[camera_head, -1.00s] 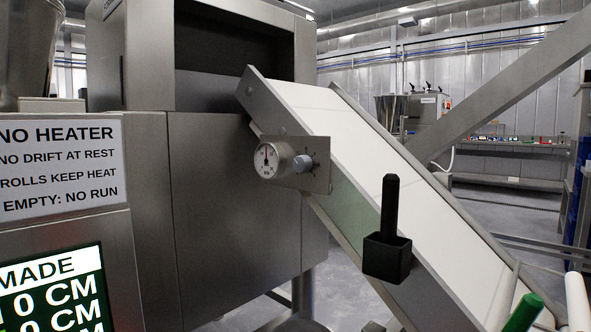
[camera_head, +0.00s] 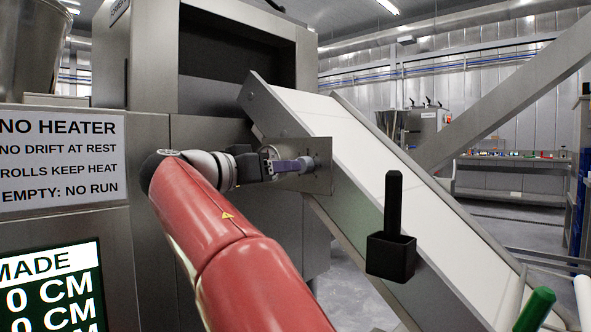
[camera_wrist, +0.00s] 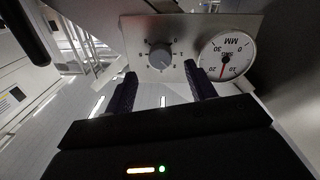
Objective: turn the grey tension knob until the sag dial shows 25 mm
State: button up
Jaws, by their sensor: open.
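The grey tension knob (camera_wrist: 160,57) is a round knob on a metal plate, with small scale marks around it. It also shows in the head view (camera_head: 317,163), at the fingertips. The white sag dial (camera_wrist: 226,55), marked MM, sits beside the knob and appears upside down in the wrist view. Its red needle points between 10 and 20, near 15. In the head view the dial (camera_head: 268,152) is mostly hidden behind my gripper. My gripper (camera_wrist: 162,80) is open and empty, its two dark fingers pointing at the knob, one on each side. I cannot tell whether they touch it.
The plate (camera_head: 289,181) is fixed to the side of a sloping white conveyor (camera_head: 372,150). A black box with an upright handle (camera_head: 391,255) stands out in front of the conveyor. A steel machine (camera_head: 150,150) is on the left, with a sign (camera_head: 62,162).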

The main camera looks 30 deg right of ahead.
aim_at(304, 166)
jog(key=x, duration=0.5)
jog(key=shift+w+d, duration=0.1)
jog(key=shift+d, duration=0.1)
jog(key=c, duration=1)
jog(key=shift+o, duration=0.2)
jog(key=shift+n, duration=0.3)
jog(key=shift+n+p, duration=0.8)
jog(key=shift+n, duration=3.3)
